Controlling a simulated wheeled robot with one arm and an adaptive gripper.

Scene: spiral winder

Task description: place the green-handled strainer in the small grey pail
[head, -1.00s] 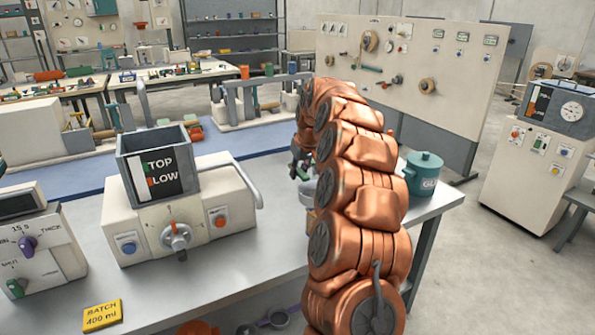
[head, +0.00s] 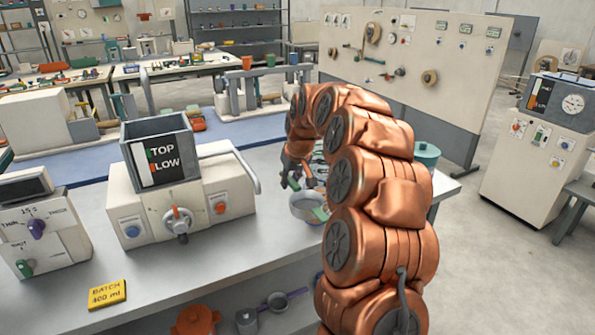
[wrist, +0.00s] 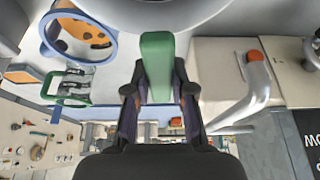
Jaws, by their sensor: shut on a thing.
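My gripper (wrist: 158,105) is shut on the green handle (wrist: 157,65) of the strainer, which stands out beyond the fingertips in the wrist view. A large pale grey round surface, cut off by the top of that view, lies beyond the handle. In the head view my gripper (head: 296,180) is over the bench, left of my copper arm. A grey round vessel (head: 304,208) with a green strip across its right side shows just below it. I cannot tell whether this vessel is the pail or the strainer's bowl. My arm hides part of this area.
The cream machine (head: 180,205) with a grey hopper stands left of my gripper. A teal pot (head: 427,154) is behind my arm. A blue-rimmed ring (wrist: 80,12) shows in the wrist view. The bench front (head: 170,280) is mostly clear around a yellow batch card (head: 107,294).

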